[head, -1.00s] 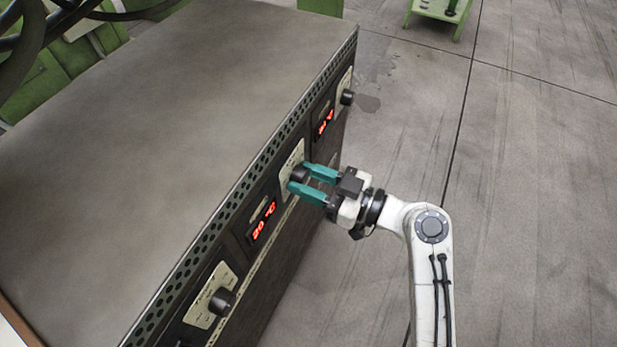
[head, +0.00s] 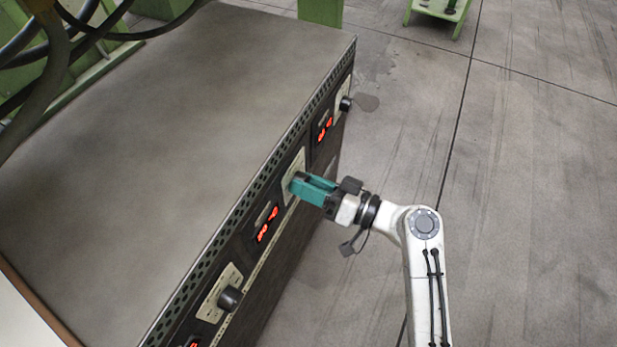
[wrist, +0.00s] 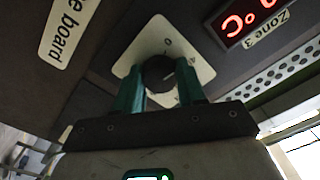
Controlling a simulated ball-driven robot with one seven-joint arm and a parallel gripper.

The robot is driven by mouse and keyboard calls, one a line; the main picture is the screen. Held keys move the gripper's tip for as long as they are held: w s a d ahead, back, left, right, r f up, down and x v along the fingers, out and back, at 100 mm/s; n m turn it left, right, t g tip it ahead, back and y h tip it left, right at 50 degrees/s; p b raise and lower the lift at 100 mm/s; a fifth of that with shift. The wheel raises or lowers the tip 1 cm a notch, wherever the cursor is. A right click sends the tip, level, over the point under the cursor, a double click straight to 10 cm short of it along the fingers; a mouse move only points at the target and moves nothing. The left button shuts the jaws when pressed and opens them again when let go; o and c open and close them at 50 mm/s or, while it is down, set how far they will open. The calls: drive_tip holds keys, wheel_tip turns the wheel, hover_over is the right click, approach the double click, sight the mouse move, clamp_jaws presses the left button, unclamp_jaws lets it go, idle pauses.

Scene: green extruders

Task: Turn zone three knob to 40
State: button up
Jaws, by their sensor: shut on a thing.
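The black round knob (wrist: 158,72) sits on a pale dial plate (wrist: 190,62) in the wrist view. A "Zone 3" label (wrist: 265,30) and a red-lit display (wrist: 245,18) are beside the plate. My gripper (wrist: 160,92) has its two teal fingers on either side of the knob and is shut on it. In the head view my gripper (head: 297,185) reaches the cabinet's front panel from the right, and its fingers hide the knob. The dial plate (head: 294,166) shows just behind the fingertips. The knob's pointer and the display's full number are not readable.
The grey cabinet (head: 170,110) has a perforated strip (head: 275,150) along its top edge. Other knobs stand on the same panel, one nearer (head: 230,298) and one farther (head: 345,104). The floor (head: 520,200) right of my arm is clear.

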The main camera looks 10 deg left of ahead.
drive_tip(key=shift+m+p, duration=1.4)
drive_tip(key=shift+m, duration=0.9)
drive_tip(key=o, duration=1.1)
drive_tip(key=shift+c, duration=0.2)
drive_tip(key=shift+d, duration=0.1)
drive_tip(key=p+v, duration=0.1)
drive_tip(key=v, duration=0.9)
drive_tip(key=shift+d, duration=0.35)
drive_tip(key=shift+s, duration=0.15)
